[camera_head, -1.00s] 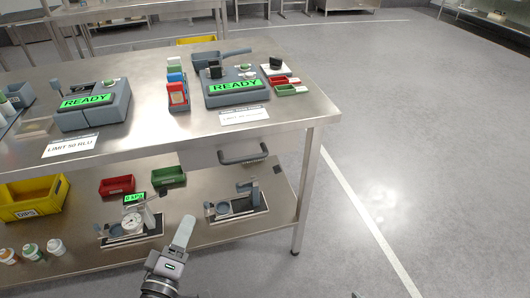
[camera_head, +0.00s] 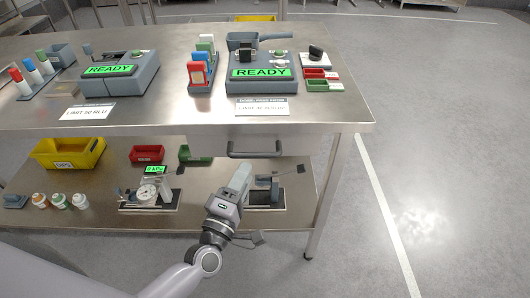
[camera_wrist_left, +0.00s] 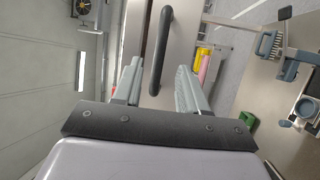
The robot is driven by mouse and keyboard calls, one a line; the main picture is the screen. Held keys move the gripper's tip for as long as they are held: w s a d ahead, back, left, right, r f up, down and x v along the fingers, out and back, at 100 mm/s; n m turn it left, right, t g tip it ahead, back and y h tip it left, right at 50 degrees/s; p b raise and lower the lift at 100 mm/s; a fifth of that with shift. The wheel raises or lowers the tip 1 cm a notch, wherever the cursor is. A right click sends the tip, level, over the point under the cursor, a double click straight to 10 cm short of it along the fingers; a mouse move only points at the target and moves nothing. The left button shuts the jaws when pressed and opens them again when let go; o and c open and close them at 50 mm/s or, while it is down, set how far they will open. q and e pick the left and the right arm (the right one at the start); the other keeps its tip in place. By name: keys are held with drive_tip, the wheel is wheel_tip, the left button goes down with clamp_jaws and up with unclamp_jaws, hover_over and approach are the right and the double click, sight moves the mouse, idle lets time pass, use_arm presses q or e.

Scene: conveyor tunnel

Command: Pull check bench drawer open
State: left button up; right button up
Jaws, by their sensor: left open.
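The check bench drawer (camera_head: 210,146) sits under the tabletop and looks shut. Its dark bar handle (camera_head: 254,154) is on the drawer front, and the handle also shows in the left wrist view (camera_wrist_left: 160,50). My left gripper (camera_head: 242,170) is just below and in front of the handle. In the left wrist view, my left gripper (camera_wrist_left: 155,85) is open, with the lower end of the handle seen between its two fingers. Contact cannot be told. My right gripper is in neither current view.
The steel bench (camera_head: 190,122) carries two devices reading READY and small red and green bins. The lower shelf holds a yellow bin (camera_head: 68,153), a gauge fixture (camera_head: 148,193) and another fixture (camera_head: 266,192) close behind my gripper. Open floor (camera_head: 430,160) lies right.

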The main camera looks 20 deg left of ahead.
sight(254, 156)
use_arm(q)
drive_tip(key=shift+x, duration=3.45)
drive_tip(key=shift+s, duration=0.1)
clamp_jaws()
